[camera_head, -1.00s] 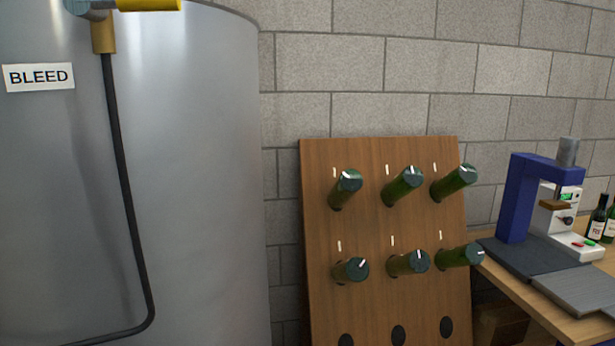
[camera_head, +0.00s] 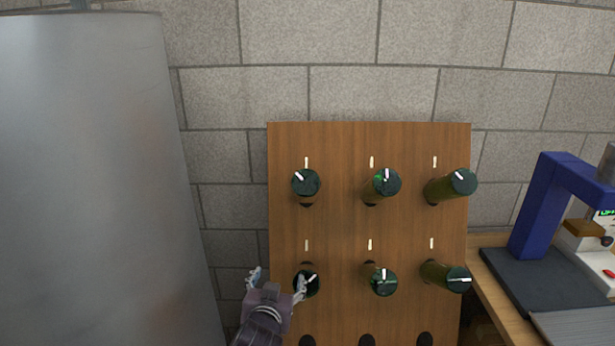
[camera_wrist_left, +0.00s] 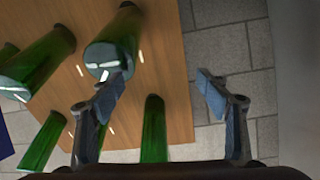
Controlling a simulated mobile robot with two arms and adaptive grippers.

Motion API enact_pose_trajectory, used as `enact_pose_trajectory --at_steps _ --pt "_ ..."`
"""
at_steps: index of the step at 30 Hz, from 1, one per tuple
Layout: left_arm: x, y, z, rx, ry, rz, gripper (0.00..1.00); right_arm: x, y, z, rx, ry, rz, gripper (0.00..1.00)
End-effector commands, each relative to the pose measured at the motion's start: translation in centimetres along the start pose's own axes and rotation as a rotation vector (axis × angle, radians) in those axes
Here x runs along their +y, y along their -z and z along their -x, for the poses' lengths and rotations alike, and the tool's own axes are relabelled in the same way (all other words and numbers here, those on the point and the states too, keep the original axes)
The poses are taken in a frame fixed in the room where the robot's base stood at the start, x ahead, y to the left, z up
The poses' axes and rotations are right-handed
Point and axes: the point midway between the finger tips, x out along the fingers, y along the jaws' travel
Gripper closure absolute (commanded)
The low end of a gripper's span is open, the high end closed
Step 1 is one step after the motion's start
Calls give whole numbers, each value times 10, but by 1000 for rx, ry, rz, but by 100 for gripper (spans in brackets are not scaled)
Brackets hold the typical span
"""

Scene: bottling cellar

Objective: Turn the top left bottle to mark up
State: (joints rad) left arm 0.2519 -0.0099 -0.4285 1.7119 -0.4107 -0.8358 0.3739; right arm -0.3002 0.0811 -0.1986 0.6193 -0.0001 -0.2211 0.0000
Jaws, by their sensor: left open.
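The top left bottle (camera_head: 306,186) sticks out of the wooden rack board, its dark base towards me. The white mark on its base points to the upper left. A short pale line (camera_head: 306,162) is on the board above it. My left gripper (camera_head: 277,279) is open and empty, below that bottle and beside the bottom left bottle (camera_head: 312,286). Its right finger overlaps that bottle in the head view; I cannot tell whether they touch. In the left wrist view the fingers (camera_wrist_left: 160,92) are spread apart, with a marked bottle base (camera_wrist_left: 108,58) near the left one.
The rack board (camera_head: 338,225) holds several other green bottles, and empty holes show low down. A steel tank (camera_head: 85,190) stands at the left. A bench with a blue press (camera_head: 541,205) is at the right. Block wall is behind.

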Motion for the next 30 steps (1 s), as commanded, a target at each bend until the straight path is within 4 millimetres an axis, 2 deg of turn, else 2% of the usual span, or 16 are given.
enact_pose_trajectory --at_steps 1,3,6,9,14,24,30 --pt "5 51 0 83 1 -4 31 0 0 4 -1 0 0 60" --pt "12 104 2 180 0 -10 31 0 0 6 -1 1 0 60" --pt "22 161 9 288 -5 -19 31 -2 -1 8 -2 3 1 60" --pt "29 193 14 349 -10 -27 31 -7 -2 9 -4 9 0 60" --pt "31 209 10 374 -10 -31 31 -11 -2 12 -4 13 1 60" --pt "32 225 -32 371 -11 -31 31 -2 2 23 0 3 2 60" --pt "32 230 -50 371 -11 -30 31 0 2 25 1 0 0 60"
